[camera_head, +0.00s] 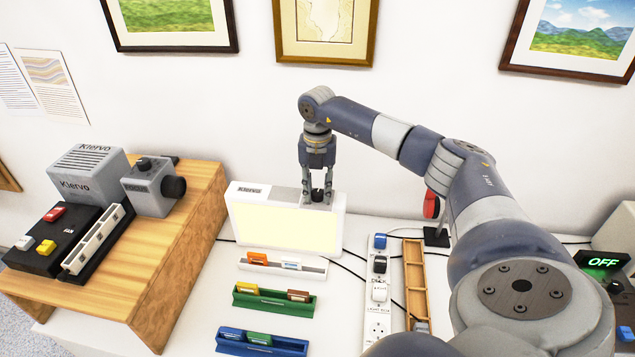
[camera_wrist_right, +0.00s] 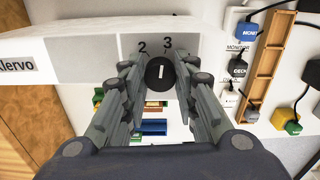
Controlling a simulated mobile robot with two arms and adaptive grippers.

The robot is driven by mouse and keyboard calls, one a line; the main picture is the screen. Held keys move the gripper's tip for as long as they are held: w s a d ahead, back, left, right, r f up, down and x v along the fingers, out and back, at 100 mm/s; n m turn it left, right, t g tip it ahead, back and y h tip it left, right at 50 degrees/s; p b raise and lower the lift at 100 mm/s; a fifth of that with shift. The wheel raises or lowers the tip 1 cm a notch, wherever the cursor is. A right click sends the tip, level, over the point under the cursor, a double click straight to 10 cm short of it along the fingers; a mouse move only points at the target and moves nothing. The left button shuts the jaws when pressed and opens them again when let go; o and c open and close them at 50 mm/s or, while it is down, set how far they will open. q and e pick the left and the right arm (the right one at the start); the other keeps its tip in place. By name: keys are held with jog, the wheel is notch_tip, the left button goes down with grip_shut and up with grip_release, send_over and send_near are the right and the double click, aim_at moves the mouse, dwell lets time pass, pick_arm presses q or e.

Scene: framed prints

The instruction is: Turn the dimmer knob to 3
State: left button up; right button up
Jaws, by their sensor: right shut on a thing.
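The dimmer knob (camera_wrist_right: 161,74) is a small round black knob with a short white mark, on the top face of a white light box (camera_head: 285,204) with a lit cream panel. In the wrist view the numbers 2 and 3 show above the knob; the mark stands about upright, pointing roughly toward 3, though I cannot tell exactly. The other numbers are hidden. My right gripper (camera_head: 317,194) points down from above, its fingers shut on the knob from both sides. It also shows in the wrist view (camera_wrist_right: 160,80). My left gripper is not in view.
Colored slide trays (camera_head: 275,302) lie in front of the light box. A white power strip (camera_head: 379,295) and a wooden tray (camera_head: 416,280) are to their right. A wooden stand (camera_head: 160,283) with grey devices is at left. Framed prints (camera_head: 325,28) hang behind.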

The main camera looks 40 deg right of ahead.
aim_at(318, 192)
jog(key=shift+w+d+r+m, duration=0.1)
jog(key=shift+r+m, duration=0.05)
jog(key=shift+m, duration=0.45)
jog(key=o, duration=1.1)
notch_tip(318, 192, up, 12)
jog(key=shift+f, duration=0.1)
